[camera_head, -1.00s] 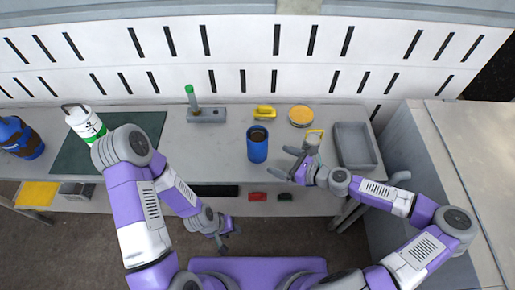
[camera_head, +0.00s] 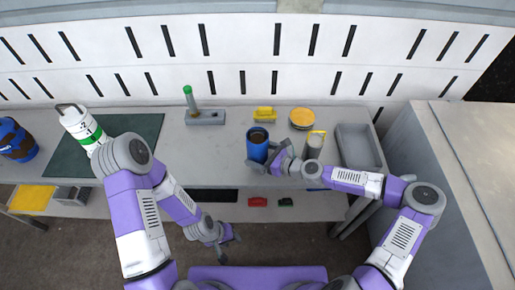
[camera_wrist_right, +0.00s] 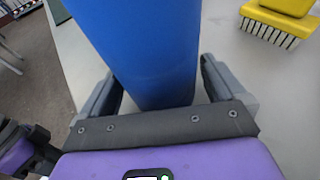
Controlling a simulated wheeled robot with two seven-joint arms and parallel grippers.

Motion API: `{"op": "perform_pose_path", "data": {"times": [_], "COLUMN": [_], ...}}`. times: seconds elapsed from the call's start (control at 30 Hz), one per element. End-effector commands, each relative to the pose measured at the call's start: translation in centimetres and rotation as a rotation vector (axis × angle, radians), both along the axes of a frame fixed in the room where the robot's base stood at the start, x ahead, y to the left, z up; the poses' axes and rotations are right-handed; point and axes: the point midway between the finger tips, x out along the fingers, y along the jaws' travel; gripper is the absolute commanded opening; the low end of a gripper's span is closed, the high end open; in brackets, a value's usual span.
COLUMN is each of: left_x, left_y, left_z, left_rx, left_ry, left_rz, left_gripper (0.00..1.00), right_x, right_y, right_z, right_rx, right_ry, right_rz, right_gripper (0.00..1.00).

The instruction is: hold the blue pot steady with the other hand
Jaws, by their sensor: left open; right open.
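The blue pot (camera_head: 257,147) stands upright on the grey table, its dark open top facing up. It fills the upper middle of the right wrist view (camera_wrist_right: 145,50). My right gripper (camera_head: 268,158) is at the pot's lower right side. In the right wrist view its fingers (camera_wrist_right: 158,85) are open, one on each side of the pot; I cannot tell whether either touches it. My left gripper (camera_head: 224,240) is open and empty, low in front of the table, away from the pot.
A yellow brush (camera_head: 264,114), a yellow-topped round tin (camera_head: 302,118) and a yellow-handled grey cup (camera_head: 314,146) are near the pot. A grey tray (camera_head: 357,128) is at right. A green-topped post on a grey block (camera_head: 205,118) is at left.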

Motion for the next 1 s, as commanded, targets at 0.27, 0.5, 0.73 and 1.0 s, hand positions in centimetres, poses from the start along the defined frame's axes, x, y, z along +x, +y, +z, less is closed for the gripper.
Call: {"op": "perform_pose_path", "data": {"times": [0.27, 0.5, 0.73, 1.0], "left_x": [0.00, 0.00, 0.00, -0.01], "left_y": [0.00, 0.00, 0.00, -0.01], "left_z": [0.00, 0.00, 0.00, -0.01], "left_rx": [0.000, 0.000, 0.000, 0.000], "left_ry": [0.000, 0.000, 0.000, 0.000], "left_rz": [0.000, 0.000, 0.000, 0.000], "left_gripper": [0.43, 0.43, 0.43, 0.38], "right_x": [0.04, 0.03, 0.02, 0.01], "right_y": [0.04, 0.02, 0.03, 0.02], "right_z": [-0.03, -0.03, -0.02, -0.03], "right_rx": [0.000, 0.000, -0.001, -0.001], "right_ry": [0.000, 0.000, -0.001, -0.001], "right_rz": [0.000, 0.000, 0.000, 0.000], "right_gripper": [0.94, 0.63, 0.45, 0.43]}}
